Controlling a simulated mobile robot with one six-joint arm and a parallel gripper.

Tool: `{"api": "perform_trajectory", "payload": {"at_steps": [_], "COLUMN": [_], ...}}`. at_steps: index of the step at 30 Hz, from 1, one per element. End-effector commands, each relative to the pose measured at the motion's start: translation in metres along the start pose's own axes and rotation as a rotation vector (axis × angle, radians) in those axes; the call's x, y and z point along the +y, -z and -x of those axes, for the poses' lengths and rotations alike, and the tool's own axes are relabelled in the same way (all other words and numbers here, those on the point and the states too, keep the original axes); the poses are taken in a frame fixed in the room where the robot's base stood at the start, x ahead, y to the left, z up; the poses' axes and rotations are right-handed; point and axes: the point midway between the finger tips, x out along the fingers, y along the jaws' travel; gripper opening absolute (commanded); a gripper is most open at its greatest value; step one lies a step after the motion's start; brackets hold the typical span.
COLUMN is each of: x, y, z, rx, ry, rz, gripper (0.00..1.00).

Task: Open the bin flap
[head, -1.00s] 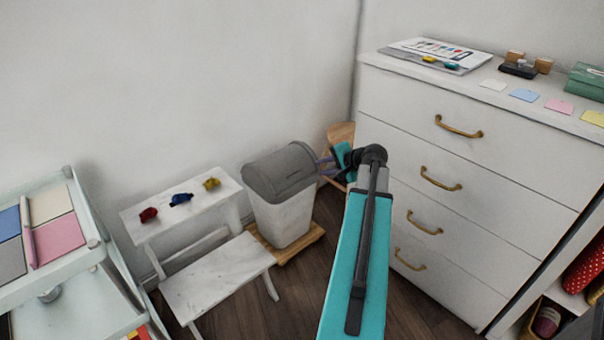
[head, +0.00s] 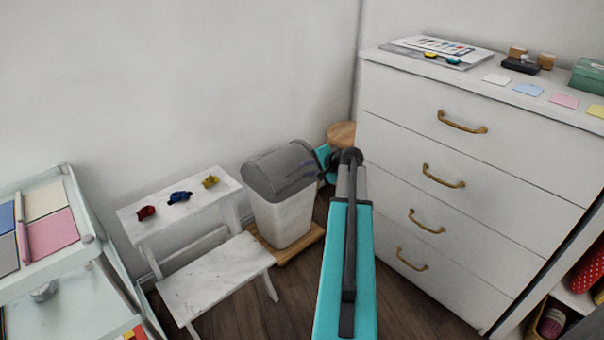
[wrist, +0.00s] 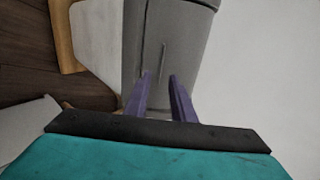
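The bin (head: 283,222) has a pale body and a grey lid with the flap (head: 280,168). It stands upright on a wooden base beside the white bench. The flap looks shut. In the wrist view the grey flap (wrist: 180,35) fills the upper middle, with a thin raised line or handle (wrist: 163,58) on it. My gripper (head: 306,168) is at the right side of the lid. Its two purple fingers (wrist: 160,76) are apart with nothing between them, pointing at the flap close to the thin line. I cannot tell whether they touch it.
A white drawer cabinet (head: 470,165) stands to the right of my arm. A white stepped bench (head: 215,275) with small coloured figures is left of the bin. A round wooden stool (head: 342,134) stands behind my gripper. A pale trolley (head: 75,265) is at the far left.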

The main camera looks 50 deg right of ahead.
Motion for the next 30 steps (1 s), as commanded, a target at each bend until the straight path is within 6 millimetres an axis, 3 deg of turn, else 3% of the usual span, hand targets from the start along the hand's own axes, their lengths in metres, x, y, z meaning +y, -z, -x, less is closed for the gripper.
{"api": "perform_trajectory", "payload": {"at_steps": [3,9,20,25,30], "x": [0.001,0.000,0.000,0.000,0.000], "y": [0.000,0.001,0.000,0.000,0.000], "z": [-0.018,-0.032,-0.035,-0.035,-0.035], "rx": [-0.002,0.000,0.000,0.000,0.000], "ry": [0.000,0.000,0.000,0.000,0.000], "rz": [0.000,0.000,0.000,0.000,0.000], "gripper": [0.23,0.23,0.23,0.00,0.00]}}
